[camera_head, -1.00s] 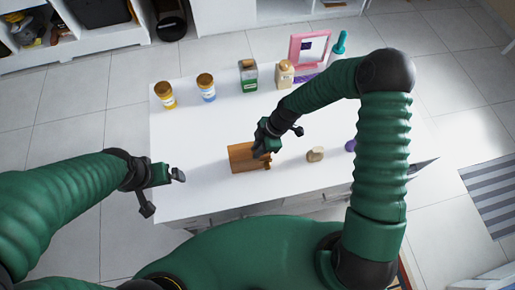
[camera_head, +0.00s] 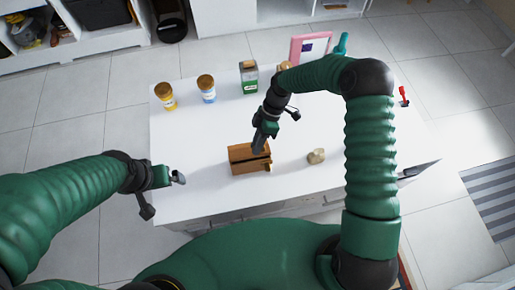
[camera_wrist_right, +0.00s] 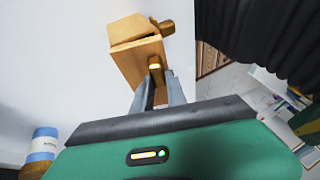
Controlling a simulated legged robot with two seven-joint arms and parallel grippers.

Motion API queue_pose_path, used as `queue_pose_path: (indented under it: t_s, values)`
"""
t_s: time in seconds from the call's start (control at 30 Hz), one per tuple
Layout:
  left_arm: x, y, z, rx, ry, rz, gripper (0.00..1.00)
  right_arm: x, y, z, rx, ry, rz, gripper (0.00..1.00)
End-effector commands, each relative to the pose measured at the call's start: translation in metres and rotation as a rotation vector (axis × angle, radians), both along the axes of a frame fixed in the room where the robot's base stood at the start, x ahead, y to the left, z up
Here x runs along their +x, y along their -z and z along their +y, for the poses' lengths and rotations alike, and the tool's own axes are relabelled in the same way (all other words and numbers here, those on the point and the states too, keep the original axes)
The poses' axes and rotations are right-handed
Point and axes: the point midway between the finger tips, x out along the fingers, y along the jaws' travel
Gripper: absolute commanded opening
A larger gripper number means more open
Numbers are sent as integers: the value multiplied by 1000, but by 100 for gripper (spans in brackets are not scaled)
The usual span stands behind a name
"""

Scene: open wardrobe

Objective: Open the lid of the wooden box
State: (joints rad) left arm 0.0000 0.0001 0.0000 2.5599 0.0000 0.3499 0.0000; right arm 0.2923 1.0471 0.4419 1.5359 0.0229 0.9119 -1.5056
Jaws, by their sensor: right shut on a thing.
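The wooden box (camera_head: 240,168) sits on the white table in front of me. Its lid (camera_head: 240,152) looks slightly raised, with a dark gap under its edge. In the right wrist view, the box (camera_wrist_right: 125,32) shows beyond the fingers, with a small gold-coloured handle (camera_wrist_right: 155,66) on the near panel. My right gripper (camera_head: 259,150) is at the box's far right side, its fingertips (camera_wrist_right: 159,82) shut around that handle. My left gripper (camera_head: 178,178) hangs near the table's left front edge, apart from the box; its finger gap is too small to tell.
A tan round object (camera_head: 316,156) lies right of the box. Yellow (camera_head: 165,96) and blue (camera_head: 206,88) jars, a green carton (camera_head: 248,77) and a pink frame (camera_head: 302,48) stand at the back. Table left of the box is clear.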

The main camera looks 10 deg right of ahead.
Motion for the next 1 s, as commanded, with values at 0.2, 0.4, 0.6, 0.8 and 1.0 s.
queue_pose_path:
  t_s: [0.2, 0.4, 0.6, 0.8, 1.0]
  values:
    - [0, 23, 0, 0, 0, 0, 100, 11, 2, 1, 4, 1, 147, 0]
    - [0, 38, 0, 0, 0, 0, 100, 17, -2, 0, 6, 0, 244, 0]
    - [0, 43, 0, 0, 0, 0, 100, 20, -6, 0, 6, -1, 293, 0]
    - [0, 44, 0, 0, 0, 0, 100, 20, -7, 0, 6, -1, 304, 0]
    - [0, 44, 0, 0, 0, 0, 100, 20, -7, 0, 6, -1, 304, 0]
